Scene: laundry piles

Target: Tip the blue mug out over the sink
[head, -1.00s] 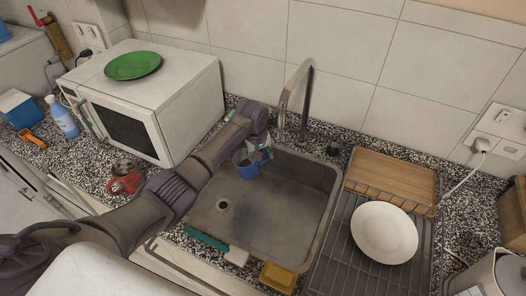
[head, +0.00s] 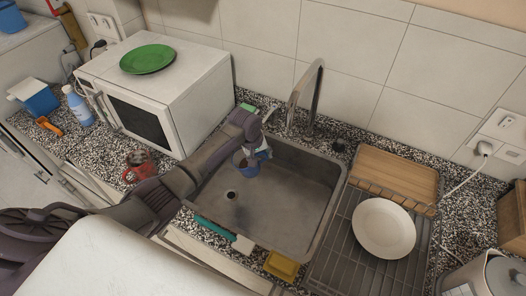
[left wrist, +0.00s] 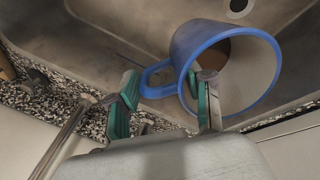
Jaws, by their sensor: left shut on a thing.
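The blue mug (head: 247,170) hangs over the back left part of the steel sink (head: 290,200), held by my left gripper (head: 259,152). In the left wrist view the mug (left wrist: 190,42) has a blue outside, a blue rim and a pale inside with a brown patch. One finger of my left gripper (left wrist: 165,98) reaches inside the rim and the other is outside, beyond the handle. The gripper is shut on the mug. The head view does not show clearly how far the mug tilts. My right gripper is not in view.
The tap (head: 308,95) rises behind the sink, close to my left gripper. A white microwave (head: 195,90) with a green plate stands left. A dish rack (head: 340,245) with a white plate stands right. A yellow sponge (head: 282,266) lies at the front rim.

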